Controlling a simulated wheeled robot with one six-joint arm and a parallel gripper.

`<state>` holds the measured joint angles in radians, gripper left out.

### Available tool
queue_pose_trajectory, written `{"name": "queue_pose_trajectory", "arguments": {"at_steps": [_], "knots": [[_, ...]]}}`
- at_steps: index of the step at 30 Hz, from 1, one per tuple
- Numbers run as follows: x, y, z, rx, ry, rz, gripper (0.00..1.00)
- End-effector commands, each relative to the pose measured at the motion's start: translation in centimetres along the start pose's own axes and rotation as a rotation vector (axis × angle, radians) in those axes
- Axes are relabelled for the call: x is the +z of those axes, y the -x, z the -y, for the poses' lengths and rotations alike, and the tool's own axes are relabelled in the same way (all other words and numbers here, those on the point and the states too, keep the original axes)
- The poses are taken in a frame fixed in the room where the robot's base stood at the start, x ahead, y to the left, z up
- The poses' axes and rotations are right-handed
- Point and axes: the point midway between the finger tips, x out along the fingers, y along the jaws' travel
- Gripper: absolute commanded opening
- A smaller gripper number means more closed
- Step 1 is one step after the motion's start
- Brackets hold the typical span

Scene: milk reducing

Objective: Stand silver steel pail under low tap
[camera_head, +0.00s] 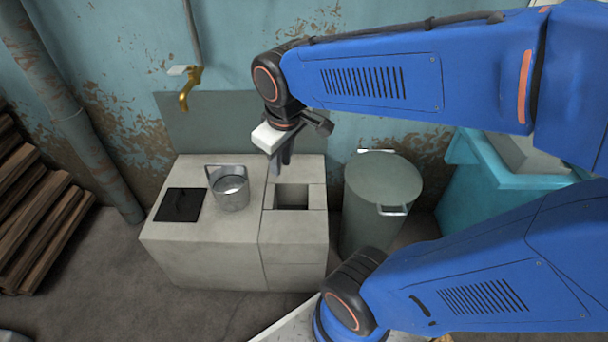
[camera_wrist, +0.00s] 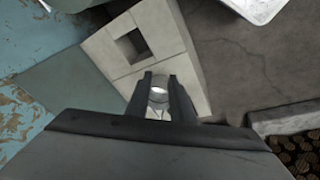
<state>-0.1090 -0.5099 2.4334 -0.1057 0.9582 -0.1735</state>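The silver steel pail (camera_head: 230,194) stands upright on the pale block counter, its handle raised. Its inside looks light. A brass tap (camera_head: 188,88) is on the wall at the upper left, higher than the pail and to its left. My gripper (camera_head: 281,162) points down above the counter, to the right of the pail and apart from it in the head view. In the wrist view my gripper's two fingers (camera_wrist: 161,88) are apart, and part of the pail (camera_wrist: 158,92) shows between and beyond them. The fingers hide most of the pail there.
The counter (camera_head: 200,240) has a dark square plate (camera_head: 179,205) left of the pail and a square opening (camera_head: 292,197) to its right. A lidded grey bin (camera_head: 380,190) and a turquoise basin (camera_head: 470,190) stand at right. Stacked wood (camera_head: 35,205) lies at left.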

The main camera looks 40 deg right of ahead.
Motion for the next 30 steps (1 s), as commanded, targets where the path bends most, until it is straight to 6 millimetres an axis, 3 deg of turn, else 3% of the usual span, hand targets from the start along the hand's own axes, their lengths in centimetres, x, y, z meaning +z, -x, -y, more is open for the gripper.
{"name": "queue_pose_trajectory", "arguments": {"at_steps": [6, 15, 17, 20, 25, 30], "knots": [[4.3, 2.0, 0.5, -0.014, -0.195, -0.090, 0.21], [7.2, 2.8, 1.2, -0.031, -0.333, -0.150, 0.21], [7.3, 2.8, 1.3, -0.032, -0.340, -0.152, 0.21], [7.3, 2.8, 1.3, -0.032, -0.339, -0.151, 0.00], [5.7, 2.4, 0.7, -0.033, -0.284, -0.122, 0.00], [2.8, 1.3, -0.5, -0.038, -0.172, -0.069, 0.00]]}}
